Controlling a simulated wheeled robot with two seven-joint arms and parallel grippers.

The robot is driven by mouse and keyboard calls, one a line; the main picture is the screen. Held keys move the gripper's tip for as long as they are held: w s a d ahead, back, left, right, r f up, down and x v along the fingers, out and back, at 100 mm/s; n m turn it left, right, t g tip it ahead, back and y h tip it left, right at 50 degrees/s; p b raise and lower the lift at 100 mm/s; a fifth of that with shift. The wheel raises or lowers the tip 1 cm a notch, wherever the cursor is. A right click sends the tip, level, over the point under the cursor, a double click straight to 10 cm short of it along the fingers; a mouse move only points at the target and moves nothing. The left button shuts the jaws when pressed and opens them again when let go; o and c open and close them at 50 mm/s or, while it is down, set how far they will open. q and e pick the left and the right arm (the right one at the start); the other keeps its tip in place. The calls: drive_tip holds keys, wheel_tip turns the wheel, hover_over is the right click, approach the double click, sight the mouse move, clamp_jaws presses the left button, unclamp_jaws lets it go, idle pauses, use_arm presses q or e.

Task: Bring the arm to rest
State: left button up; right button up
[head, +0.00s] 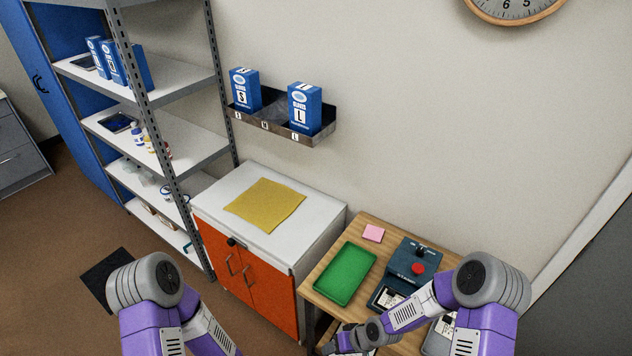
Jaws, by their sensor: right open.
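My right arm comes in from the lower right and reaches left over the front of the wooden bench (322,291). Its gripper (330,348) is at the bottom edge of the head view, near the bench's front left corner. It is open, with nothing seen between its fingers, and partly cut off. My left arm shows at the lower left, in front of the orange cabinet, and its gripper is out of the picture.
The bench holds a green tray (345,274), a blue device (413,262) with a red knob, and a pink note pad (373,233). A yellow cloth (265,205) lies on the orange cabinet (262,282). Shelves stand left; a wall rack (270,124) holds glove boxes.

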use_arm(q)
wheel_tip(320, 180, down, 9)
drive_tip(key=w+b, duration=0.1)
drive_tip(key=b, duration=0.7)
drive_tip(key=shift+f, duration=0.2)
use_arm(e)
drive_tip(key=s+d+f+m, duration=0.2)
drive_tip(key=s+f, duration=0.3)
drive_tip(key=f, duration=0.1)
drive_tip(key=s+d+f+m+h, duration=0.1)
drive_tip(key=s+f+m, duration=0.1)
drive_tip(key=s+f, duration=0.3)
drive_tip(key=shift+s+d+f+m+g, duration=0.2)
drive_tip(key=shift+d+f+m+g, duration=0.15)
drive_tip(key=shift+f+g, duration=0.1)
